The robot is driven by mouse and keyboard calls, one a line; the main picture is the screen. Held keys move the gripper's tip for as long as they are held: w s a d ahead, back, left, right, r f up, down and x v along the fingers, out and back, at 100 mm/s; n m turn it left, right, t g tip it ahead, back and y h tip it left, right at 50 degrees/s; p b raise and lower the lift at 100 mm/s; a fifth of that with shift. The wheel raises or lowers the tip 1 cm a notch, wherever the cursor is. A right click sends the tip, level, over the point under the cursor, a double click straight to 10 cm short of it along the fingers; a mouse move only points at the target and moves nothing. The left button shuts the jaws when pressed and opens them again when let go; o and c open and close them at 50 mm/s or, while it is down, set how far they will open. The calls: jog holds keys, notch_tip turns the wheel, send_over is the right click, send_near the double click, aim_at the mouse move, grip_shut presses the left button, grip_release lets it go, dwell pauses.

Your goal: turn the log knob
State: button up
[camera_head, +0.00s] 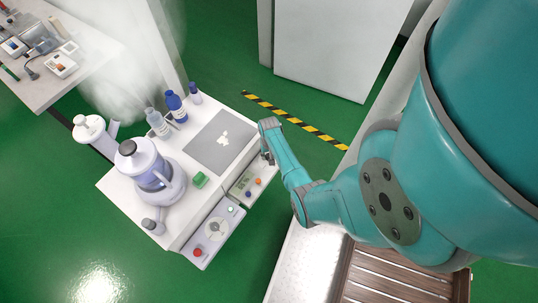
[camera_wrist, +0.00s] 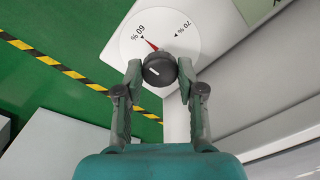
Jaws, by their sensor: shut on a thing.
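A round black knob (camera_wrist: 159,69) with a white line on its face shows in the wrist view. It sits at the lower edge of a white dial plate (camera_wrist: 185,45) printed with 60% and 70%. A red pointer (camera_wrist: 152,45) points up and left, close to the 60% mark. My gripper (camera_wrist: 160,70) has one finger on each side of the knob and is shut on it. In the head view my gripper (camera_head: 268,157) is at the right edge of the white table, where the knob is hidden. No "log" label is readable.
A slatted brown surface (camera_head: 385,278) lies at lower right. Green floor is open beyond the table.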

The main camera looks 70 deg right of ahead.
dwell(0.4)
jog(key=o, duration=1.2)
jog(key=shift+c, duration=0.2)
notch_tip(320, 180, up, 12)
jog(key=shift+a, duration=0.1)
